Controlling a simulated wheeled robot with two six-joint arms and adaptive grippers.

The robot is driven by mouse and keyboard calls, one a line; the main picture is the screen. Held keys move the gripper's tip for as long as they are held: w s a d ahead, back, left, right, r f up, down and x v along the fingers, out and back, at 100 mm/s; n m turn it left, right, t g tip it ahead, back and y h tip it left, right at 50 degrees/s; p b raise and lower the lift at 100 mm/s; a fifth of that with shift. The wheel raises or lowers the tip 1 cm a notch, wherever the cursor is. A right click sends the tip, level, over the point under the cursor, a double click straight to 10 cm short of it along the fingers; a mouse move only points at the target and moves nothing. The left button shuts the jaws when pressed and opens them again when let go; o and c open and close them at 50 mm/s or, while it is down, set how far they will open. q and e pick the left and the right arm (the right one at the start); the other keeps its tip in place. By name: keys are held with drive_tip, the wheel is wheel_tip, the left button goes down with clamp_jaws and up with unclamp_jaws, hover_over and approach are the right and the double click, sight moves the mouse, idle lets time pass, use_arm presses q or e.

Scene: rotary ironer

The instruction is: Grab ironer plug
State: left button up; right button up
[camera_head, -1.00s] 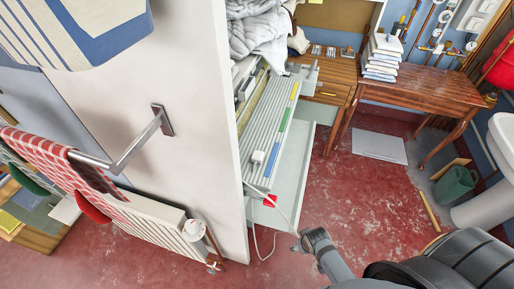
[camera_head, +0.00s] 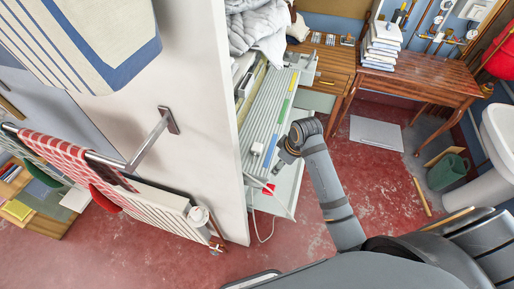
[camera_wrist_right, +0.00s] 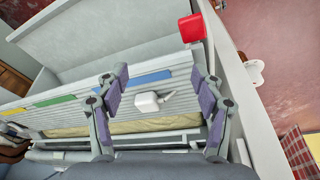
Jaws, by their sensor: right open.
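The white ironer plug (camera_head: 257,149) lies on the grey ribbed top of the ironer (camera_head: 268,120), near its front end. In the right wrist view the plug (camera_wrist_right: 147,103) shows a short bit of cable at its right side. My right gripper (camera_head: 284,160) is just to the right of the plug in the head view. In the right wrist view my right gripper (camera_wrist_right: 158,82) has its fingers spread, empty, with the plug seen between them. The left gripper is not in view.
A red block (camera_head: 268,189) sits at the ironer's front corner, also seen in the right wrist view (camera_wrist_right: 191,28). A white wall (camera_head: 205,75) stands close left of the ironer. A wooden table (camera_head: 420,82) is at the back right. Red floor (camera_head: 390,190) is open to the right.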

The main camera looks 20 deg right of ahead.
drive_tip(key=w+a+r+n+y, duration=0.2)
drive_tip(key=w+r+n, duration=0.3)
drive_tip(key=w, duration=0.5)
drive_tip(key=p, duration=0.1)
hover_over(258, 146)
drive_tip(key=s+d, duration=0.2)
wheel_tip(258, 146, down, 4)
drive_tip(key=shift+a+r+m+g, duration=0.2)
drive_tip(key=shift+m+g, duration=0.1)
drive_tip(key=shift+g, duration=0.1)
drive_tip(key=shift+w+f, duration=0.2)
drive_tip(key=shift+f, duration=0.05)
drive_tip(key=shift+w+a+f+p, duration=0.1)
drive_tip(key=shift+a+f+p, duration=0.15)
drive_tip(key=shift+p, duration=0.2)
drive_tip(key=x, duration=0.2)
drive_tip(key=p+x, duration=0.1)
drive_tip(key=x, duration=0.1)
drive_tip(key=shift+w+r, duration=0.1)
drive_tip(key=shift+w, duration=0.1)
drive_tip(key=shift+w+f, duration=0.1)
drive_tip(key=shift+f, duration=0.2)
drive_tip(key=c, duration=1.2)
drive_tip(key=shift+c, duration=0.2)
